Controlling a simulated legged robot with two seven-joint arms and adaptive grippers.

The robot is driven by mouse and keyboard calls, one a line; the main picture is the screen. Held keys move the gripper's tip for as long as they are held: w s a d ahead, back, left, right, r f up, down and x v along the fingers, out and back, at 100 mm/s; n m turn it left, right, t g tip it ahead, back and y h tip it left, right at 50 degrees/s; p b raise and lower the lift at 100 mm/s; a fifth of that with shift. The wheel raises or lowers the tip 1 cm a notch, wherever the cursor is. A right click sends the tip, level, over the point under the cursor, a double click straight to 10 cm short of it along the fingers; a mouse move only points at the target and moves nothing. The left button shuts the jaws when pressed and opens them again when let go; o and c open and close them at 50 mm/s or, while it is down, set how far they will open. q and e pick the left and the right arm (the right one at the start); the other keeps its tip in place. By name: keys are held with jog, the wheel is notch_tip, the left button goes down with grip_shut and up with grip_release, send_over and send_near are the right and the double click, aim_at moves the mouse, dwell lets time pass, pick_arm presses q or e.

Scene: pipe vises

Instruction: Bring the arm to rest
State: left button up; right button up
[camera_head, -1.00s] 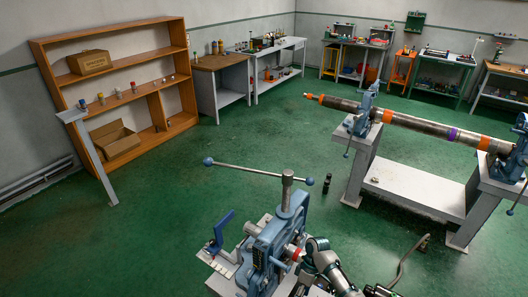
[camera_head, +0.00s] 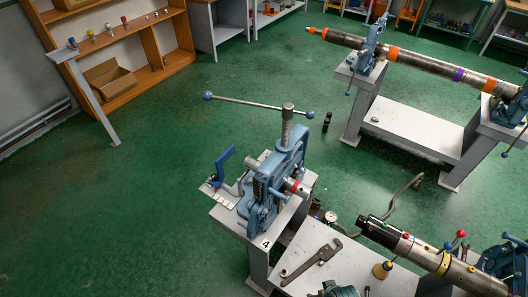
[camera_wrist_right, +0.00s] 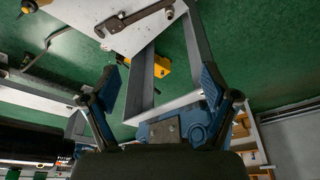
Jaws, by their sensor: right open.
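My right gripper (camera_wrist_right: 160,88) is open in the right wrist view, its two blue-padded fingers wide apart with nothing held between them. Beyond the fingers are a grey table frame (camera_wrist_right: 138,85) and a yellow part (camera_wrist_right: 162,66). A blue vise part with a grey plate (camera_wrist_right: 165,131) shows low between the fingers. I cannot make out a gripper in the head view. A dark teal rounded part (camera_head: 338,290) at its bottom edge is cut off, and I cannot tell whether it is mine. My left gripper is in neither view.
A blue pipe vise (camera_head: 275,185) with a long handle stands on a grey stand. Beside it a grey table (camera_head: 300,262) holds a pipe wrench (camera_head: 312,262). A dark and metal pipe (camera_head: 430,255) lies at right. A long pipe (camera_head: 415,65) spans two vises behind. Green floor (camera_head: 130,210) is clear at left.

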jog(key=s+d+f+g+b, duration=0.1)
jog(key=s+f, duration=0.1)
jog(key=f, duration=1.2)
jog(key=s+d+f, duration=0.1)
jog(key=s+f, duration=0.1)
jog(key=f, duration=1.2)
jog(key=s+d+f+g+b, duration=0.1)
jog(key=s+d+f, duration=0.1)
jog(key=s+f, duration=1.3)
jog(key=shift+s+d+h, duration=0.25)
jog(key=shift+s+h, duration=0.15)
jog(key=shift+s, duration=0.5)
